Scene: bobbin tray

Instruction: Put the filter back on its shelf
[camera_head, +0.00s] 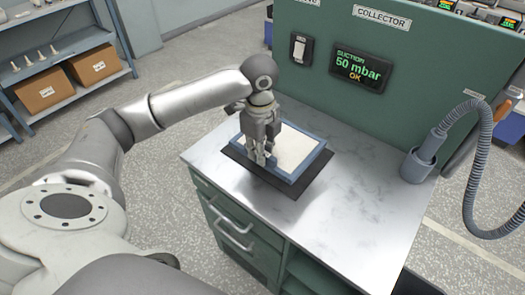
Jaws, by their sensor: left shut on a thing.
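The filter (307,161), a square blue frame with a white inside, is on or just above a dark square mat (277,186) on the bench top. I cannot tell whether it touches the mat. My left gripper (264,160) reaches down from above at the filter's left side and is shut on its frame. The gripper and wrist hide the filter's left part. My right gripper is not in view. Which shelf belongs to the filter is not clear; an open shelf compartment (310,272) shows in the bench front.
A grey hose (468,165) stands in a holder (417,166) at the bench's right. A green panel labelled collector (325,30) rises behind, its display (360,68) reading 50 mbar OK. Drawers (235,225) are at the front left. A rack with cardboard boxes (43,88) stands far left. The bench's right half is clear.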

